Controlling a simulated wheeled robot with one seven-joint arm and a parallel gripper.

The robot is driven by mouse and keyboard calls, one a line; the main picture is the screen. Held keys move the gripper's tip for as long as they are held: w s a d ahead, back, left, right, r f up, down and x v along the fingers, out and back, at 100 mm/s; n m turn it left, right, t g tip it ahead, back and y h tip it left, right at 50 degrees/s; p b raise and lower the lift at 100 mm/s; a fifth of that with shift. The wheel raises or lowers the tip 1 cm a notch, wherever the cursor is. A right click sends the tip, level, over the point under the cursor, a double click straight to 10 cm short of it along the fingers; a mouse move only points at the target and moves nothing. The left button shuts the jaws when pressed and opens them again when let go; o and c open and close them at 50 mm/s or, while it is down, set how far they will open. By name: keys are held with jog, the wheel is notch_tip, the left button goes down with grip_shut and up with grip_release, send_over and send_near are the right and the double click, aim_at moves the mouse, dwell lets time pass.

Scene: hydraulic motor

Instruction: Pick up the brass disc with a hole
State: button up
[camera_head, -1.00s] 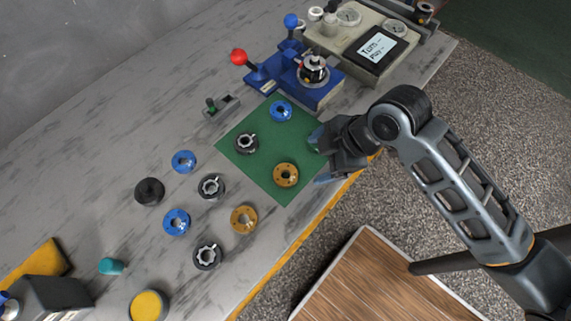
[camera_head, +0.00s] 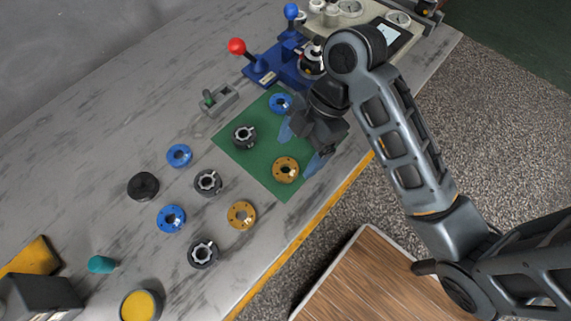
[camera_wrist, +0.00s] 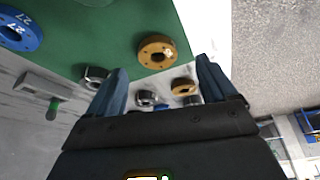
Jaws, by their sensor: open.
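One brass disc with a hole (camera_head: 286,169) lies flat near the green mat's front corner. It also shows in the wrist view (camera_wrist: 157,50), beyond and between the fingers. A second brass disc with a hole (camera_head: 241,215) lies on the marble table, left of the mat; it shows smaller in the wrist view (camera_wrist: 182,86). My gripper (camera_head: 300,149) is open and empty above the mat, with its blue fingers spread just behind and right of the mat's brass disc. The fingers also show in the wrist view (camera_wrist: 162,66).
The green mat (camera_head: 262,165) also holds a blue ring (camera_head: 280,103) and a dark toothed ring (camera_head: 244,135). Several blue and dark rings lie left on the table. A blue fixture with a red-knobbed lever (camera_head: 237,46) stands behind. The yellow-edged table front is clear.

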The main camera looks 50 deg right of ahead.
aim_at(283, 173)
jog(key=b+x, duration=0.1)
jog(key=x, duration=0.1)
jog(key=b+x, duration=0.1)
jog(key=x, duration=0.1)
jog(key=shift+w+a+f, duration=0.25)
jog(key=shift+a+f, duration=0.05)
jog(key=shift+c, duration=0.3)
jog(key=c, duration=1.3)
jog(key=shift+o, duration=0.2)
jog(key=shift+r, duration=0.1)
